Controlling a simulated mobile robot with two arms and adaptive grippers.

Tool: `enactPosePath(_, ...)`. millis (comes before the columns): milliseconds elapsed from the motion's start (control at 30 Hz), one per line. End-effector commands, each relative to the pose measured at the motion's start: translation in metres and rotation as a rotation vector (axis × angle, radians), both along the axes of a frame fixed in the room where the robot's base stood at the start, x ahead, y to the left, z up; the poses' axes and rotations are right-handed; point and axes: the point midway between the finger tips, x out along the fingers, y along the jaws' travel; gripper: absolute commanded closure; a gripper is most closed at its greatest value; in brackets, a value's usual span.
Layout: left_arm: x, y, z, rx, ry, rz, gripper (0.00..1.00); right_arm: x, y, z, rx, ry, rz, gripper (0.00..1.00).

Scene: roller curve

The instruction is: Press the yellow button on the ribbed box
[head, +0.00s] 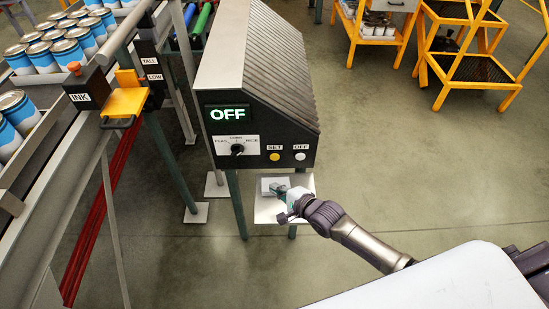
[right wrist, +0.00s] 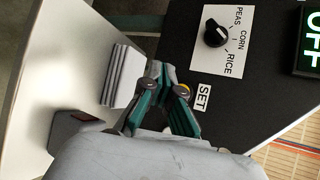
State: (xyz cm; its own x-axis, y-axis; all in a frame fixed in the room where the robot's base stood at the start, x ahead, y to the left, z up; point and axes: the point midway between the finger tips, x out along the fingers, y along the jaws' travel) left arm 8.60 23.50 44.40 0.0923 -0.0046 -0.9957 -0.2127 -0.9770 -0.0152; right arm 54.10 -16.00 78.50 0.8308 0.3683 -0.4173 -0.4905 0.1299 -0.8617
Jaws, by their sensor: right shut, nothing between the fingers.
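The ribbed box (head: 262,62) stands on green legs, with a dark front panel and a lit display (head: 230,113) reading OFF. The yellow button (head: 274,157) sits under the SET label on that panel. In the right wrist view the yellow button (right wrist: 185,89) is mostly hidden behind a finger, beside the SET label (right wrist: 203,97). My right gripper (head: 272,187) is shut and empty, a little below the yellow button in the head view. Its fingers (right wrist: 163,82) show in front of the panel; I cannot tell whether they touch it. My left gripper is not in view.
A white button (head: 300,156) under OFF sits right of the yellow one. A dial (head: 237,149) is to its left. A small pale shelf (head: 268,210) lies below the box. A conveyor with paint cans (head: 42,56) is at left. Open floor (head: 420,150) lies right.

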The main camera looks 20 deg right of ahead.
Motion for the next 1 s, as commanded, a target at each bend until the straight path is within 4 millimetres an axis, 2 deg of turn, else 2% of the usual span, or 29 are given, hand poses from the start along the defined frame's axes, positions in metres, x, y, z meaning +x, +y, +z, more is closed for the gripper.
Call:
enactPosePath(400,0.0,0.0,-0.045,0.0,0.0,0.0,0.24,0.052,-0.016,-0.005,-0.006,-0.005,0.001,1.0)
enactPosePath(600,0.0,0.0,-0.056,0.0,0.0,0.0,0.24,0.072,-0.021,-0.003,-0.003,-0.001,0.0,1.0)
enactPosePath(1000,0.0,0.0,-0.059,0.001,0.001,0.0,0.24,0.081,-0.024,0.0,-0.002,0.001,0.0,1.0)
